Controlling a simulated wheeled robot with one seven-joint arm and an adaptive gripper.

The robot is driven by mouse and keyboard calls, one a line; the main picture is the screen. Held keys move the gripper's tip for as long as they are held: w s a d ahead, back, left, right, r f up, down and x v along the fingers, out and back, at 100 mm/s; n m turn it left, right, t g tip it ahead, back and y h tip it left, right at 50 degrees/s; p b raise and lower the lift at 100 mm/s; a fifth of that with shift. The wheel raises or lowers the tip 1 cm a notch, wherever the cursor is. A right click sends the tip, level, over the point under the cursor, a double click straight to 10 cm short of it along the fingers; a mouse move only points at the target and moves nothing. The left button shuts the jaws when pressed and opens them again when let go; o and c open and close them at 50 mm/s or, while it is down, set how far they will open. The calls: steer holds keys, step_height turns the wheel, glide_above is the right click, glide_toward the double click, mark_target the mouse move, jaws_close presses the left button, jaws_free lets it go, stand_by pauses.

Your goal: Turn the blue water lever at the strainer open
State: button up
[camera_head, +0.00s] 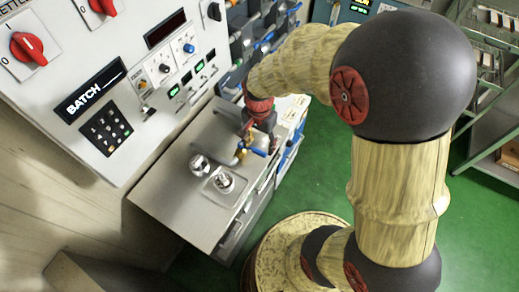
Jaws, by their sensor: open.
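The blue lever (258,152) shows as a short blue bar beside small yellow parts at a grey pipe fitting (238,157) on the steel bench. My gripper (264,137) points down just above and behind the lever, below a red ring at the end of my arm. It is open. Its fingers are small and dark here, and I cannot tell whether they touch the lever. The gripper and arm hide part of the fitting's far side. I cannot make out which part is the strainer.
Two shiny metal fittings (222,182) stand on the bench top (172,198), left of the lever. A control panel (125,75) with red knobs rises behind the bench. Blue bins (237,50) stand farther back. Green floor (310,170) lies open to the right.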

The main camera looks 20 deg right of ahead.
mark_target(259, 151)
steer(key=shift+f, duration=1.8)
steer(key=shift+c, duration=0.4)
jaws_close()
